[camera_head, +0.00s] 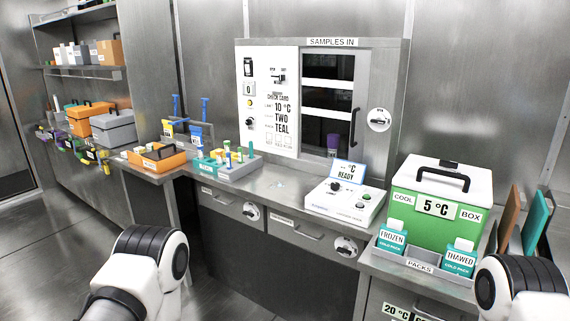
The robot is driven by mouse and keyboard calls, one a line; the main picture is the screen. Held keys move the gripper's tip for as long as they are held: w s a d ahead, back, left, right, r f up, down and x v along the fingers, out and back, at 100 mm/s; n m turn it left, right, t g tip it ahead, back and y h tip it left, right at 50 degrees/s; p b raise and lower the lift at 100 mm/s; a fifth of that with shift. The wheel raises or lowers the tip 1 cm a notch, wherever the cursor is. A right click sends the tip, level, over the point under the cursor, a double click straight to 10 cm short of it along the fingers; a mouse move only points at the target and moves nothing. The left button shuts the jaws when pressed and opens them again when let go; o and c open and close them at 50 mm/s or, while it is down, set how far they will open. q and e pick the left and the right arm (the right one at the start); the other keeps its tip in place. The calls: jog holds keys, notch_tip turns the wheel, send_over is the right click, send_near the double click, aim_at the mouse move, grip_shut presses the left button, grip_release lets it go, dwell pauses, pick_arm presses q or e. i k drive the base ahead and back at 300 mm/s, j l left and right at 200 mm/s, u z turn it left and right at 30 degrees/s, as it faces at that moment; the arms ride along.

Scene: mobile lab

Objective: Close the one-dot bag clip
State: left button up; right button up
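Two small upright blue pieces stand at the back left of the counter, a left blue piece (176,106) and a right blue piece (205,109). They rise above small blue-and-white items and may be bag clips. They are too small to show any dots or whether they are open or shut. I cannot tell which is the one-dot clip. Only links of my two arms show, at the bottom left and bottom right. Neither of my grippers is in view.
An orange tray (160,165) and a grey tray (238,171) of small tubes stand on the counter. A white device (343,203) sits before the SAMPLES IN cabinet (320,45). A green cool box (434,207) stands at right, behind cold packs. Bare counter (275,185) lies between.

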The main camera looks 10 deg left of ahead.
aim_at(204, 107)
jog(key=i+j, duration=0.2)
jog(key=j, duration=0.3)
jog(key=i+j, duration=0.25)
jog(key=j, duration=0.3)
jog(key=i+j, duration=0.2)
jog(key=j, duration=0.3)
jog(key=i+j+u, duration=0.1)
jog(key=j, duration=0.4)
jog(key=i+j, duration=0.35)
jog(key=j, duration=0.15)
jog(key=i+j, duration=0.2)
jog(key=j, duration=0.3)
jog(key=i+j, duration=0.25)
jog(key=j, duration=0.25)
jog(key=i+j, duration=0.25)
jog(key=j, duration=0.25)
jog(key=i+l, duration=0.4)
jog(key=l, duration=0.15)
jog(key=i+l+u, duration=0.1)
jog(key=i+l, duration=0.35)
jog(key=l, duration=0.15)
